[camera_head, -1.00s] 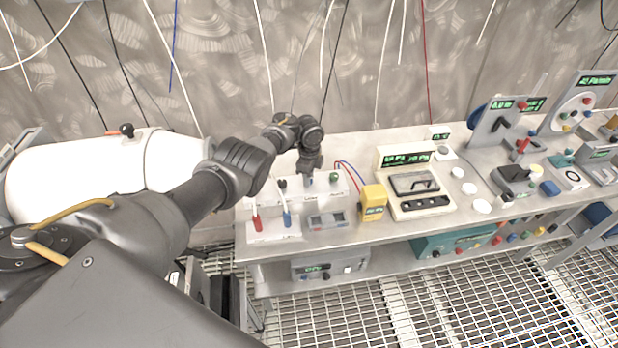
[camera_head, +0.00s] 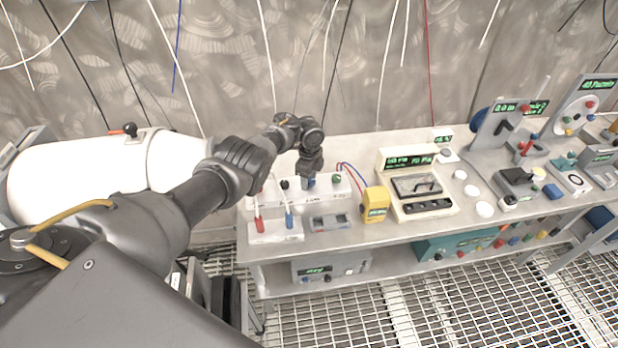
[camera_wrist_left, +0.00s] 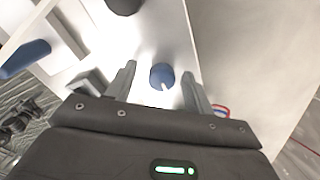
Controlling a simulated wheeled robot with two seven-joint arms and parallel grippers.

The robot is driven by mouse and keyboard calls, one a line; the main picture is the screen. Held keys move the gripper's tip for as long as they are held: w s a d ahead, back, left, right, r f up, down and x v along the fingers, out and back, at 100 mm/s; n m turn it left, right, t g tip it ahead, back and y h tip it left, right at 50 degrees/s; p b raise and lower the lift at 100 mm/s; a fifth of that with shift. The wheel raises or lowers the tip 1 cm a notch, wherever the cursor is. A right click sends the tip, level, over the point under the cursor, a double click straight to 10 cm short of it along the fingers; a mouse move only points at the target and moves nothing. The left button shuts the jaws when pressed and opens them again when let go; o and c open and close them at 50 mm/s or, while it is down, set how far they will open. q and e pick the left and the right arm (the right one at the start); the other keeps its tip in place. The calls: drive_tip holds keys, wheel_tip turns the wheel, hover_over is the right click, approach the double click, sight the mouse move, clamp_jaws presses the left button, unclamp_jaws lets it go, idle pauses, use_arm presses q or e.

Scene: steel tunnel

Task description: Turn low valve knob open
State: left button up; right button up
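A white valve panel (camera_head: 327,194) stands at the left end of the steel bench. It carries a black knob (camera_head: 284,184), a blue knob (camera_head: 309,184) and a green knob (camera_head: 336,178). My left gripper (camera_head: 309,175) points down over the blue knob and partly hides it. In the left wrist view, the blue knob (camera_wrist_left: 162,76) with a pale pointer mark lies between the two open fingers, with a gap on each side. I cannot read which knob is labelled low. My right gripper is not in view.
A red lever (camera_head: 259,224) and a blue lever (camera_head: 289,219) stand in front of the panel. A yellow meter (camera_head: 375,205) with red and blue wires is close on its right. A large white tank (camera_head: 75,176) stands left of the bench.

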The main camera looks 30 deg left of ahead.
sight(310, 180)
use_arm(q)
drive_tip(key=shift+w+d, duration=0.1)
drive_tip(key=shift+d, duration=0.1)
drive_tip(key=shift+r, duration=0.15)
drive_tip(key=shift+w+d+r, duration=0.1)
drive_tip(key=shift+r, duration=0.3)
wheel_tip(310, 180, up, 10)
drive_tip(key=p, duration=0.2)
drive_tip(key=shift+f+p, duration=0.15)
drive_tip(key=shift+p, duration=0.25)
